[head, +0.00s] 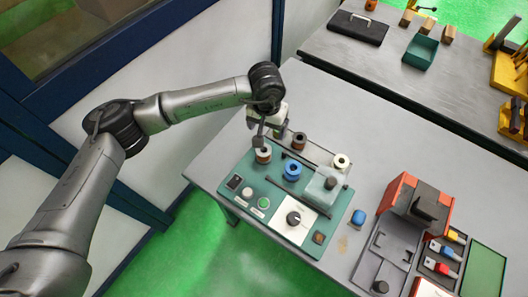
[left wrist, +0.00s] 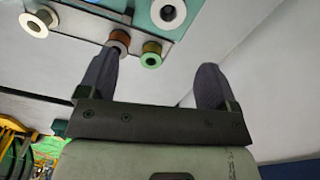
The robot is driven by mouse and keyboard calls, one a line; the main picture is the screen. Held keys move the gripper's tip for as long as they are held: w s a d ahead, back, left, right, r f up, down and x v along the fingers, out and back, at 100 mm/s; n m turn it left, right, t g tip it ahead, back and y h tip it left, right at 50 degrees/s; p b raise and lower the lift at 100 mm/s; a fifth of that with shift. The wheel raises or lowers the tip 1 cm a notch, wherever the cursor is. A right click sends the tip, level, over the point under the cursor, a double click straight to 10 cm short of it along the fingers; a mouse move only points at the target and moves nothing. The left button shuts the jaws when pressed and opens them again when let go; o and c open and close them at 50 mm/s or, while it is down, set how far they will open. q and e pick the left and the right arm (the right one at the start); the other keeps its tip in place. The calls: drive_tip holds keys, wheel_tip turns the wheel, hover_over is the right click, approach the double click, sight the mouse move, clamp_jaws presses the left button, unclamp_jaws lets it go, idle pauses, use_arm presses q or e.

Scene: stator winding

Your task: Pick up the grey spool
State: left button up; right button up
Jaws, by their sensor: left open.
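Several spools stand on or beside a teal board (head: 240,170). A pale grey-topped spool with a brown side (head: 263,155) stands at the board's upper left corner. A copper spool (head: 299,141), a blue spool (head: 292,171) and a cream-topped spool (head: 341,161) are nearby. My left gripper (head: 268,133) is open above and close to the pale-topped spool; contact cannot be told. In the left wrist view its fingers (left wrist: 155,85) are apart with nothing between them; a copper spool (left wrist: 118,38) and a green-rimmed spool (left wrist: 151,55) lie beyond, with a pale grey ring-shaped top (left wrist: 168,14) at the edge.
The board also carries buttons, a clear block (head: 325,185) and dark rods. A blue piece (head: 357,217) and a red-and-grey machine (head: 400,200) stand to the right. A second table (head: 400,75) holds a black case (head: 358,27) and a green bin (head: 421,51). The grey table is bare at the upper left.

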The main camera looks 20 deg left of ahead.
sight(264, 151)
use_arm(q)
wheel_tip(264, 151, down, 9)
drive_tip(key=shift+s+a+r+m, duration=0.1)
drive_tip(key=shift+m, duration=0.45)
drive_tip(key=shift+s+r+m, duration=0.1)
drive_tip(key=shift+m, duration=0.45)
drive_tip(key=shift+a+f, duration=0.2)
drive_tip(key=shift+f, duration=2.45)
drive_tip(key=shift+c, duration=0.3)
drive_tip(key=c, duration=1)
drive_tip(key=shift+o, duration=0.2)
drive_tip(key=shift+r, duration=0.15)
